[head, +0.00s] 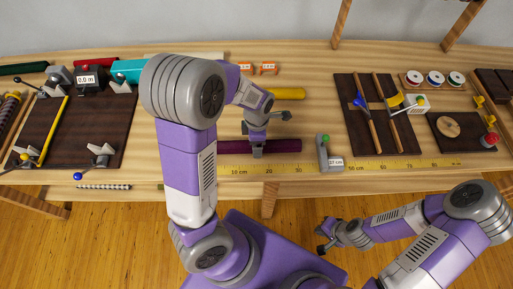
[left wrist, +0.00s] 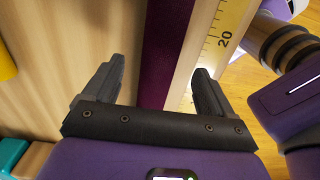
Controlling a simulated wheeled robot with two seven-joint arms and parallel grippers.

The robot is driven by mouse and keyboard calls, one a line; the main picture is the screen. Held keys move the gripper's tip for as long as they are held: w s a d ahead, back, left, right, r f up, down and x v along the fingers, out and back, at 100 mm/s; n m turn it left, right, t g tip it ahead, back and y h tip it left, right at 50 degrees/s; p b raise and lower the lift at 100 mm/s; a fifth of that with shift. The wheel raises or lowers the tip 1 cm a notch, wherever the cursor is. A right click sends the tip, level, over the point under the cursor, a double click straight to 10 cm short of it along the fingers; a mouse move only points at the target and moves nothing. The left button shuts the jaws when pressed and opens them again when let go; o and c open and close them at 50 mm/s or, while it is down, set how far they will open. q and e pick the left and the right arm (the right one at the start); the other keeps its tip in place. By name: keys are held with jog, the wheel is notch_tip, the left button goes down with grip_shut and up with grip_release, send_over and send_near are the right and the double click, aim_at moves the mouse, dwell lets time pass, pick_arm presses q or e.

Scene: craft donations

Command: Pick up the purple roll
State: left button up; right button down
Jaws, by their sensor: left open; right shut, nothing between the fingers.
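The purple roll (head: 280,146) lies along the table behind the yellow ruler strip, partly hidden by my left gripper. My left gripper (head: 268,133) is open above it. In the left wrist view, the dark purple roll (left wrist: 166,45) runs between the two spread fingers of my left gripper (left wrist: 152,88), with a gap on each side. Whether the fingertips reach down beside the roll is unclear. My right gripper (head: 322,240) is shut and empty, in front of the table's front edge.
A yellow roll (head: 290,94) lies behind the purple one. A grey stop (head: 329,158) with a green knob stands right of the purple roll on the ruler (head: 385,165). Dark boards with tools (head: 350,90) lie to the right. A teal roll (head: 129,70) is at the back left.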

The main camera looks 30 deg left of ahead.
pick_arm(q)
notch_tip(320, 180, down, 3)
jog(key=shift+r+b, duration=0.15)
jog(key=shift+b, duration=0.15)
pick_arm(e)
jog(key=shift+f, duration=0.6)
pick_arm(q)
jog(key=shift+r, duration=0.1)
jog(key=shift+c, duration=0.4)
